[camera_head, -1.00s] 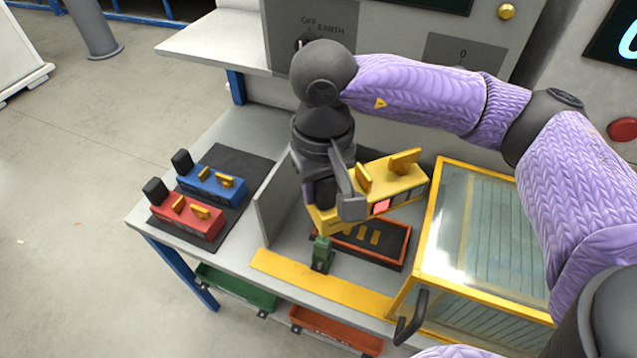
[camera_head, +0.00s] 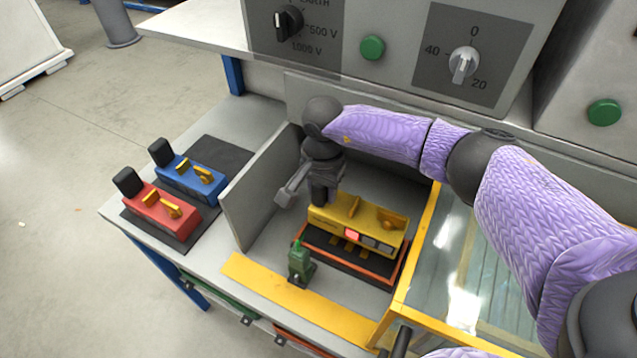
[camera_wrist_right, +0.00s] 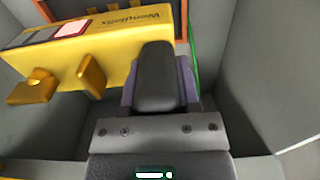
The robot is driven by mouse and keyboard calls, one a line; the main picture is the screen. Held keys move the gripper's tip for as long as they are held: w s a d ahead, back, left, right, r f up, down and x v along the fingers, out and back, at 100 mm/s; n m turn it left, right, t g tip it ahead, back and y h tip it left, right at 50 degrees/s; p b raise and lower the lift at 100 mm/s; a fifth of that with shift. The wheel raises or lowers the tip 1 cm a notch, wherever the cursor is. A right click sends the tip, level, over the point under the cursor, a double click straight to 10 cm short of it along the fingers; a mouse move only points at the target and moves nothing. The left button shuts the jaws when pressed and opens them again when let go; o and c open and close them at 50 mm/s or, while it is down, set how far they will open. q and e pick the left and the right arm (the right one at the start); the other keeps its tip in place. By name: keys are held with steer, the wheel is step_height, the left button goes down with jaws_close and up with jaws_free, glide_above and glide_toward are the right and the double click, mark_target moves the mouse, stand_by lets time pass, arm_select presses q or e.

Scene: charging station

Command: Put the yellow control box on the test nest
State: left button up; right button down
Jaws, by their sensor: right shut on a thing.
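The yellow control box (camera_head: 362,227) has yellow knobs on top and a pink-red square on its front. My right gripper (camera_head: 322,200) is shut on its left end. The box is over the test nest (camera_head: 350,262), a dark tray with an orange rim, roughly lined up with it. I cannot tell whether the box touches the nest. In the right wrist view the box (camera_wrist_right: 110,45) reaches left from my right gripper's dark finger (camera_wrist_right: 157,80); part of the nest's orange rim (camera_wrist_right: 45,11) shows behind it. My left gripper is out of view.
A green clamp (camera_head: 300,262) stands at the nest's front left. A grey partition (camera_head: 262,195) is to the left, a yellow-framed clear cover (camera_head: 455,275) to the right. Red (camera_head: 160,208) and blue (camera_head: 188,178) boxes sit on a dark mat outside the partition.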

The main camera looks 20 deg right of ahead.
steer(key=shift+w+a, duration=0.15)
steer(key=shift+w, duration=0.05)
steer(key=shift+f, duration=0.2)
step_height(320, 180, down, 5)
steer(key=b, duration=0.5)
steer(key=shift+f+b, duration=0.5)
steer(key=shift+f, duration=0.2)
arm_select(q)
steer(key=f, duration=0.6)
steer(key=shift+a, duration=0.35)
arm_select(e)
steer(key=shift+r, duration=0.1)
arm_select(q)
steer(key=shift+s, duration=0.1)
arm_select(e)
steer(key=shift+c, duration=1.2)
jaws_free()
step_height(320, 180, up, 10)
steer(key=shift+f+p, duration=0.1)
steer(key=shift+p, duration=1.05)
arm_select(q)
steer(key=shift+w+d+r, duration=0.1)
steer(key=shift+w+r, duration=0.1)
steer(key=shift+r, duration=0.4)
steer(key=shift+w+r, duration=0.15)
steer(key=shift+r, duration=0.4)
